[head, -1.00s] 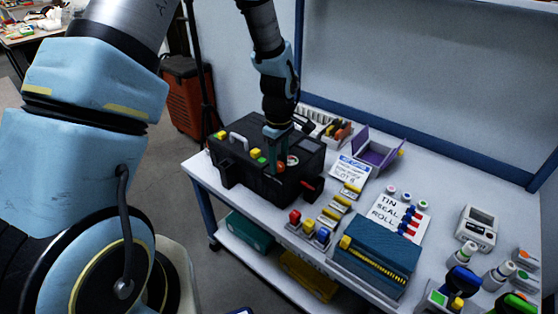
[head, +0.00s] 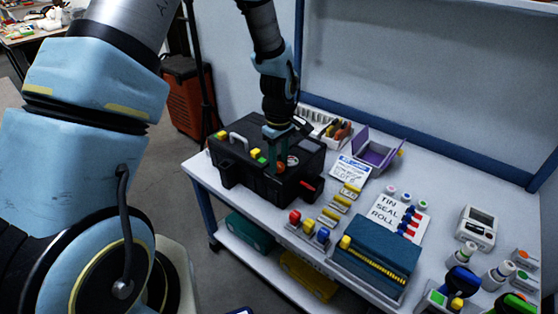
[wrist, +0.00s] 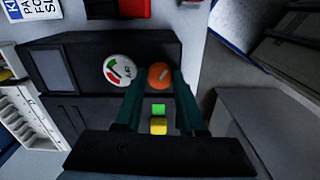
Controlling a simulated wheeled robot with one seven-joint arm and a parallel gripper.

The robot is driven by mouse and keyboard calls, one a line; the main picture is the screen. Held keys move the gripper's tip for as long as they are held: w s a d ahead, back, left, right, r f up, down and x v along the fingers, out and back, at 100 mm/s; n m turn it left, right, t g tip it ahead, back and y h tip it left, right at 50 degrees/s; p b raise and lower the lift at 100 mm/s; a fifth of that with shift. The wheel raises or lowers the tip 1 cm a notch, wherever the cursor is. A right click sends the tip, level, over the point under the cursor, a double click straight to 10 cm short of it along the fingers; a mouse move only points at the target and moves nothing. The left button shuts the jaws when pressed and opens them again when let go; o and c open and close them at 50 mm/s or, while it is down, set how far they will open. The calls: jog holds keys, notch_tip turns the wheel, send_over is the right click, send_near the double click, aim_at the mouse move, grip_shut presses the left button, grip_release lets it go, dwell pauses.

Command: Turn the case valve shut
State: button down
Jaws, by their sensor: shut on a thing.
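The black case (head: 238,170) stands at the left end of the white bench, with a grey handle and yellow and green parts on top. It also shows in the wrist view (wrist: 90,104). The orange round valve knob (wrist: 159,76) sits on the case beside a white gauge (wrist: 119,70) with red and green marks. In the head view the knob (head: 281,168) is partly hidden by my fingers. My gripper (head: 276,156) points down at the case top. Its two green fingers (wrist: 158,82) are at both sides of the knob, shut on it.
A red part (head: 308,185) sticks out at the case's right end. A purple open box (head: 372,152), a label card (head: 348,170), small coloured blocks (head: 309,228) and a teal box (head: 376,254) stand to the right. A white rack (head: 326,125) is behind the case.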

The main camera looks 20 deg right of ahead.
aim_at(279, 164)
jog(key=m, duration=0.5)
jog(key=shift+p, duration=0.35)
jog(key=m, duration=0.5)
jog(key=shift+m+p, duration=0.35)
jog(key=shift+m, duration=0.05)
jog(key=m+p, duration=0.1)
jog(key=m, duration=0.4)
jog(key=m+p, duration=0.1)
jog(key=m, duration=0.4)
jog(key=shift+m, duration=0.4)
jog(key=c, duration=0.5)
grip_release()
notch_tip(279, 164, up, 11)
